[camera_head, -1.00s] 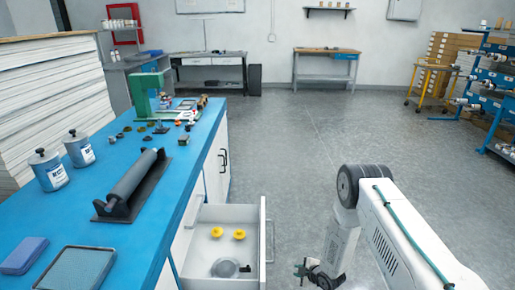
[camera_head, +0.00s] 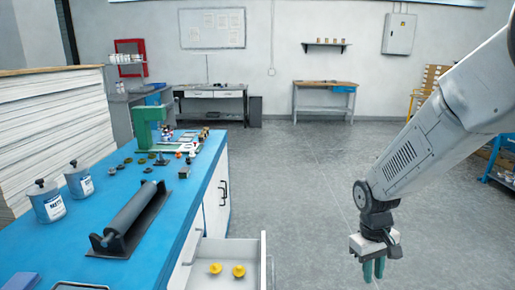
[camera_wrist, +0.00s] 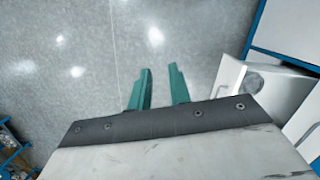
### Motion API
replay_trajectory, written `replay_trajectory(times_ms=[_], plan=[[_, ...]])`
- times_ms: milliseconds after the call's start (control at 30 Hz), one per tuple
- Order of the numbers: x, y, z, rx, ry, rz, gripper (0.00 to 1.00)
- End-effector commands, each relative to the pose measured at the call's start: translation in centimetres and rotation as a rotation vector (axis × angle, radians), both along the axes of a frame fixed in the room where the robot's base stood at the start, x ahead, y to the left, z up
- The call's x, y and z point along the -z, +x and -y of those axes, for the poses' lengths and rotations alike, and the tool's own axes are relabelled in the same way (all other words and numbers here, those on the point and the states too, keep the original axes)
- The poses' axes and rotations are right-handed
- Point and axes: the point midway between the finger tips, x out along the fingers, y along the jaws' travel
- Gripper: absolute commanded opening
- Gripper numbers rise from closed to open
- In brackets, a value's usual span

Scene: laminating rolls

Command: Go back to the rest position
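My gripper (camera_head: 373,272) hangs pointing down over open floor, to the right of the blue workbench and the open drawer (camera_head: 263,262), touching nothing. In the wrist view, the two green fingers of my gripper (camera_wrist: 160,72) stand apart with nothing between them, only grey floor beyond. The drawer also shows at the right of the wrist view (camera_wrist: 229,77), with a round grey thing (camera_wrist: 265,80) in it. In the head view two yellow pieces (camera_head: 238,270) lie in the drawer.
The blue bench (camera_head: 165,215) bears a dark roller on a stand (camera_head: 128,217), two labelled canisters (camera_head: 47,203), a green press (camera_head: 146,127) and several small parts. A shelf rack (camera_head: 500,160) stands at the far right. The floor (camera_head: 300,180) between is clear.

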Motion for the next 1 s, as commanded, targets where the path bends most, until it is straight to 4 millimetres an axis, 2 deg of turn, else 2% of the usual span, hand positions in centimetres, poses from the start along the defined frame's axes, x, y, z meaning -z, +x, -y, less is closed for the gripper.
replay_trajectory(times_ms=[33, 200, 300, 500, 600, 700, 833, 1000], plan=[[-2.2, -1.7, -0.1, 0.037, 0.0, -0.005, 0.2], [-7.8, -7.8, -0.6, 0.152, 0.006, -0.036, 0.2], [-10.5, -11.1, -0.9, 0.203, 0.018, -0.037, 0.2], [-14.5, -17.0, -1.6, 0.255, 0.053, 0.015, 0.2], [-15.9, -18.9, -1.9, 0.259, 0.073, 0.085, 0.2], [-17.1, -19.9, -1.9, 0.258, 0.088, 0.166, 0.2], [-18.5, -20.6, -1.9, 0.255, 0.097, 0.245, 0.2], [-19.2, -20.8, -2.0, 0.253, 0.102, 0.284, 0.2]])
